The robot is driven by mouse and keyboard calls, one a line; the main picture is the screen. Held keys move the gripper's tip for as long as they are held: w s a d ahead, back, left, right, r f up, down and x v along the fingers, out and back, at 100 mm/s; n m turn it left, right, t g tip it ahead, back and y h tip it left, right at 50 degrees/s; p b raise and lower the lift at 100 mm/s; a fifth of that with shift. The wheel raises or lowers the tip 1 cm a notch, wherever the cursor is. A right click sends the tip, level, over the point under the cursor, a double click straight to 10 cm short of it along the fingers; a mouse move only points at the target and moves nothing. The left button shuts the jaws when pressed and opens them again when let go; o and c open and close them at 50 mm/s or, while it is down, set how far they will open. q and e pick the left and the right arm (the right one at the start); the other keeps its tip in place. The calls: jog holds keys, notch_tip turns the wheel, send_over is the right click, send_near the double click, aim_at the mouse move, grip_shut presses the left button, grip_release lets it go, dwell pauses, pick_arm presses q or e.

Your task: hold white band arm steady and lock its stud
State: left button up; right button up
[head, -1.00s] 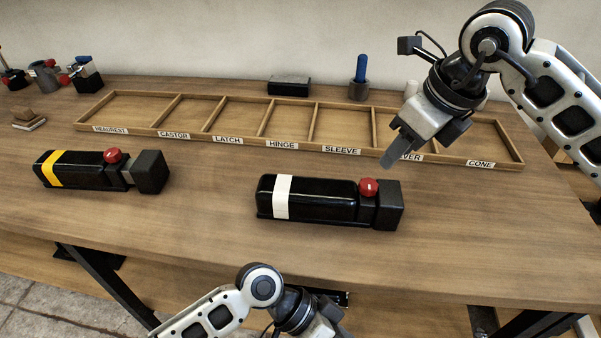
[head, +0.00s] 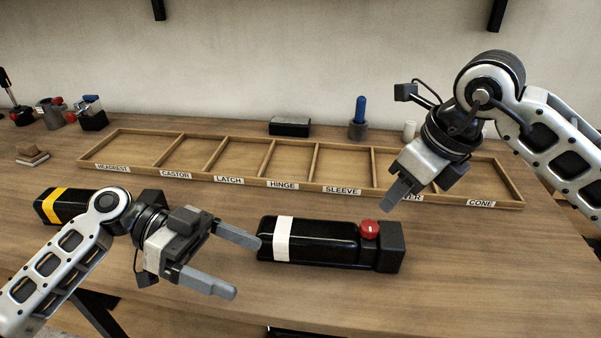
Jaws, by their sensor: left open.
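The white band arm (head: 325,243) is a black padded block lying on the table, with a white band near its left end. Its red stud (head: 369,229) sits on top near the right end, beside a black end block. My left gripper (head: 238,265) is open and empty, just left of the arm's banded end, with its fingers pointing right. One finger tip is close to that end; I cannot tell if it touches. My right gripper (head: 389,205) is above and behind the stud, pointing down-left. Its fingers overlap, so its opening is unclear.
A yellow band arm (head: 57,205) lies at the left, partly hidden by my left arm. A labelled wooden tray (head: 300,184) with empty compartments spans the back. Behind it stand a black box (head: 290,126) and a blue-handled tool (head: 360,110). The front right table is clear.

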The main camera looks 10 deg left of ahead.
aim_at(301, 240)
pick_arm(q)
jog(key=w+d+n+t, duration=0.1)
jog(key=w, duration=0.2)
jog(key=w+d+n+t+y, duration=0.1)
jog(key=w+d, duration=0.1)
jog(key=w, duration=0.1)
jog(key=w+d+n+t+y, duration=0.1)
jog(key=w+d, duration=0.1)
jog(key=w, duration=0.2)
jog(key=shift+d, duration=0.25)
jog(key=d+m+g+y, duration=0.1)
jog(key=d+r+m+y, duration=0.1)
jog(key=d, duration=0.1)
jog(key=d+m+g+y, duration=0.1)
jog(key=d, duration=0.1)
jog(key=shift+w+r+g+y, duration=0.2)
jog(key=shift+w+g+y, duration=0.1)
jog(key=shift+w, duration=0.05)
jog(key=y, duration=0.1)
jog(key=r+m+y, duration=0.1)
jog(key=y, duration=0.1)
jog(key=shift+w+d+r+m+g+y, duration=0.25)
jog(key=shift+w+m+g+y, duration=0.05)
jog(key=w+a+r+y, duration=0.2)
jog(key=a+r+y, duration=0.2)
jog(key=y, duration=0.2)
jog(key=shift+t, duration=0.4)
notch_tip(301, 240, down, 16)
jog(key=shift+w+d+r, duration=0.1)
jog(key=shift+d, duration=0.05)
